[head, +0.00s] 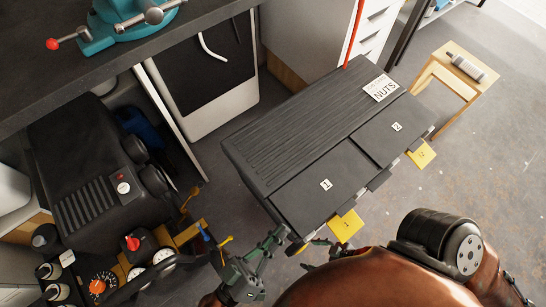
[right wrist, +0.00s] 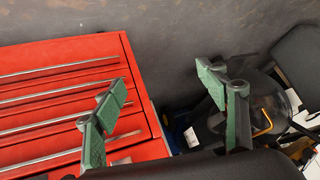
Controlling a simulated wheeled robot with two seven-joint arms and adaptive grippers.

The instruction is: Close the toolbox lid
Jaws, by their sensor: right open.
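The dark grey toolbox (head: 290,120) stands at the centre of the head view. Its ribbed lid lies flat, with two smaller covers marked 1 (head: 318,192) and 2 (head: 386,130) along the front. Two yellow latches (head: 345,225) (head: 422,155) stick out from the front edge. I cannot tell whether the lid is fully seated. My left gripper (head: 277,237) is by the toolbox's near corner, left of latch 1; its opening is unclear. My right gripper (right wrist: 163,78) is open and empty in the right wrist view. My own arm mostly hides it in the head view.
A black machine (head: 85,180) and a workbench with a teal vise (head: 125,22) are at the left. A red drawer chest (right wrist: 70,100) fills the right wrist view's left side. Floor is clear at right.

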